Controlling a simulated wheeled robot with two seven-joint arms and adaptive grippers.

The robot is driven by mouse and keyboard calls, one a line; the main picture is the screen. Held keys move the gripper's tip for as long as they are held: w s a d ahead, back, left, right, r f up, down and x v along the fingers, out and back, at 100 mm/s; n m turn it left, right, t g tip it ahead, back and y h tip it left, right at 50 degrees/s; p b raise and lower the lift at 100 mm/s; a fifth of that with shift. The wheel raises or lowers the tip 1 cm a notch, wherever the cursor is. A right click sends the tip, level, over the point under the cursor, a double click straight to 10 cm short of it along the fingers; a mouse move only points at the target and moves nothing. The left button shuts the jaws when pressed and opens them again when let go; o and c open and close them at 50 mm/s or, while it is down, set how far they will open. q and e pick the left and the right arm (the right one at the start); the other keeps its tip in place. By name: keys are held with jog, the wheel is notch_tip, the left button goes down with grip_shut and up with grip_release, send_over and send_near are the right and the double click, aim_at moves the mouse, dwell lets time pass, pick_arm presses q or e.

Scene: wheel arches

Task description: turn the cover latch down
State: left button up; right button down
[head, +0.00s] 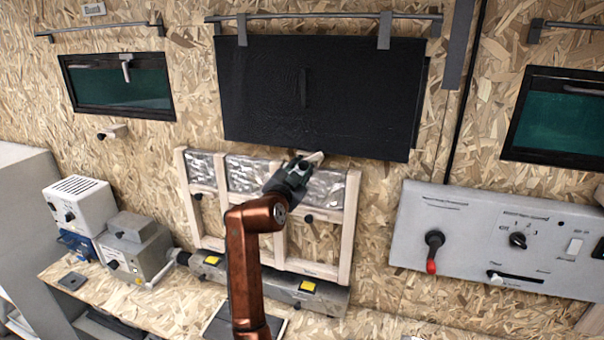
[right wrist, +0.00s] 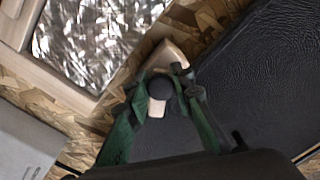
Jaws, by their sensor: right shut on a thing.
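The cover latch (head: 315,157) is a pale wooden piece at the lower edge of the black cover (head: 370,100), which hangs from a rail. In the head view one end shows beyond my right gripper (head: 298,170), pointing right and slightly up; the rest is hidden. In the right wrist view the latch (right wrist: 165,58) has a round black knob (right wrist: 161,88). The green fingers of my right gripper (right wrist: 160,100) are shut around it, one on each side. My left gripper is not in view.
A wooden frame with foil panels (head: 350,220) stands just below the latch. A grey control panel (head: 460,230) is at the right. Another latch (head: 112,131) sits under the left window (head: 120,88). Grey boxes (head: 135,245) stand on the bench at the left.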

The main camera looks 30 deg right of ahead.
jog(key=shift+r+m+b, duration=0.2)
jog(key=shift+m+b, duration=1.1)
jog(key=shift+m, duration=0.7)
jog(key=shift+m+b, duration=0.55)
jog(key=shift+m, duration=0.35)
jog(key=c, duration=1.7)
grip_release()
jog(key=shift+s, duration=0.2)
jog(key=shift+o, duration=0.2)
jog(key=shift+w+f, duration=0.1)
jog(key=v, duration=1.2)
